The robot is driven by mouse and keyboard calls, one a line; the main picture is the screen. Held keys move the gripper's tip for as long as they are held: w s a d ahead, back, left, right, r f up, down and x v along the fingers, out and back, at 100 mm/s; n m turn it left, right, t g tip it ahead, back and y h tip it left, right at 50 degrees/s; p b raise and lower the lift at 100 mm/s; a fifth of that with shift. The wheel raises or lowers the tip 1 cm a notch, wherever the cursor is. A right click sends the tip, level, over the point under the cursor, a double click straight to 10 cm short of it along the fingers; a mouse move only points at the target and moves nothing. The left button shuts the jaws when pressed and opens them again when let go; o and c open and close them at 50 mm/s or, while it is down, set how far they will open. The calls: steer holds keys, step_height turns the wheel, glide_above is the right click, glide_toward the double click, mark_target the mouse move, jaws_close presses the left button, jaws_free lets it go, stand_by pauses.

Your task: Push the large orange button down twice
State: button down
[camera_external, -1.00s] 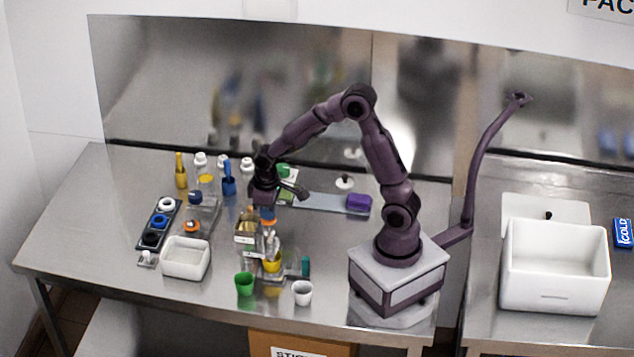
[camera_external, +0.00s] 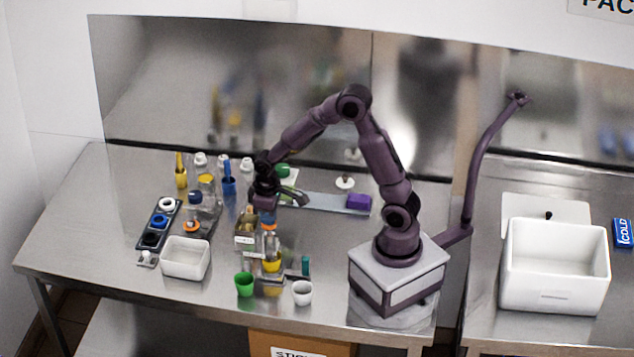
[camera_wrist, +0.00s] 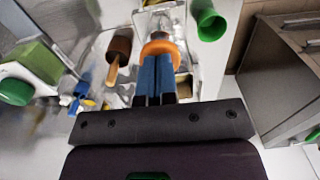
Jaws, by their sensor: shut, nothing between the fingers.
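The orange button (camera_wrist: 160,48) is a round disc just beyond my fingertips in the wrist view, partly covered by them. In the external view the orange piece (camera_external: 268,227) shows directly below my gripper (camera_external: 267,215), on a clear upright stand. My gripper (camera_wrist: 154,92) is shut and empty, with its blue fingers side by side over the near edge of the button. I cannot tell whether the fingertips touch it or whether it is pressed. Another orange ring (camera_external: 191,226) sits on a small device farther left.
A yellow cup (camera_external: 272,265), a green cup (camera_external: 244,284) and a white cup (camera_external: 302,293) stand near the front. A brown, wooden-handled item (camera_wrist: 118,50) is close left of the button in the wrist view. A white tray (camera_external: 185,273) lies left.

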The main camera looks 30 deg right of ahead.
steer(key=shift+f, duration=0.3)
stand_by(0.4)
steer(key=shift+r, duration=2.3)
steer(key=shift+r, duration=0.1)
step_height(320, 180, up, 5)
steer(key=shift+f, duration=0.1)
